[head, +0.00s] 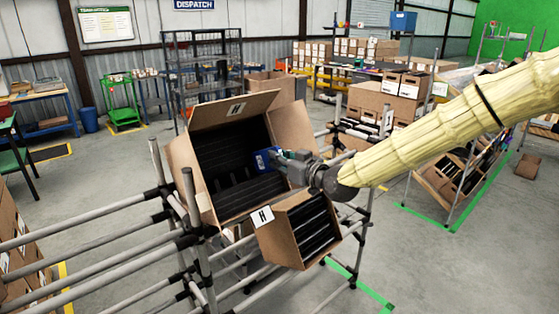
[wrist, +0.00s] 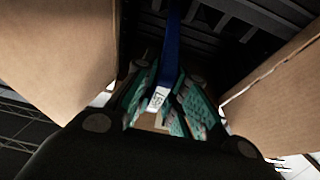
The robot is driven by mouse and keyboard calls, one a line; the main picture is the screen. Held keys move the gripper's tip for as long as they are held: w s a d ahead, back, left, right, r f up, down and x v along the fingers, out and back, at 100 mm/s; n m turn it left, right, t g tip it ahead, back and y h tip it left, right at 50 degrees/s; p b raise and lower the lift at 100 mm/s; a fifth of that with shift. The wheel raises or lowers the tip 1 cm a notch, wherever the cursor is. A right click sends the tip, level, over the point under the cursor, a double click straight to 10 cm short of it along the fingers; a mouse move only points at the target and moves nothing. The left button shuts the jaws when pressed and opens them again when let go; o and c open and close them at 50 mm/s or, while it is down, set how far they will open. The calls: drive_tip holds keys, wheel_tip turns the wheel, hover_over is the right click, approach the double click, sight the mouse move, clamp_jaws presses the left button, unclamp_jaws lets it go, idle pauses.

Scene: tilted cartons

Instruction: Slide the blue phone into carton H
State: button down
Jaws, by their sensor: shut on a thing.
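The blue phone (head: 265,160) is held at the mouth of a large tilted open carton (head: 190,160), whose raised back flap carries a label that reads H. Inside the carton are black ribbed dividers with slots. My gripper (head: 281,161) is at the carton's right side, shut on the phone. In the wrist view the phone (wrist: 172,45) stands edge-on between the teal finger pads of my gripper (wrist: 165,105), with a white label near its lower end. Its far end points toward the dark dividers. I cannot tell whether it has entered a slot.
A smaller slotted carton (head: 300,230) hangs in front, just below my gripper, beside a second H label (head: 262,216). Grey pipe rails (head: 100,237) surround the carton. Brown cardboard walls (wrist: 60,55) stand close on both sides in the wrist view.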

sight(266, 162)
drive_tip(key=shift+w+a, duration=0.1)
idle(0.6)
drive_tip(key=shift+w+a+f+b, duration=0.2)
drive_tip(key=shift+w+f+b, duration=0.05)
drive_tip(key=shift+b, duration=0.1)
drive_tip(key=shift+w+a+f+b, duration=0.35)
drive_tip(key=shift+w+a+b, duration=0.1)
drive_tip(key=shift+w+a, duration=0.15)
idle(0.5)
drive_tip(key=shift+w+a+f, duration=0.15)
drive_tip(key=shift+w, duration=0.1)
drive_tip(key=shift+w+a+f+b, duration=0.25)
drive_tip(key=shift+w+a+b, duration=0.1)
drive_tip(key=shift+w+b, duration=0.1)
idle(0.5)
drive_tip(key=shift+w+a+f, duration=0.1)
drive_tip(key=shift+w+f, duration=0.1)
drive_tip(key=shift+w+a+f+b, duration=0.2)
drive_tip(key=shift+w+b, duration=0.05)
drive_tip(key=shift+b, duration=0.05)
drive_tip(key=shift+w+a+f+b, duration=0.6)
drive_tip(key=shift+w+a+f, duration=0.1)
drive_tip(key=shift+w, duration=0.2)
drive_tip(key=shift+w+a+f+b, duration=0.6)
drive_tip(key=shift+w+f, duration=0.1)
drive_tip(key=shift+w, duration=0.15)
idle(1.7)
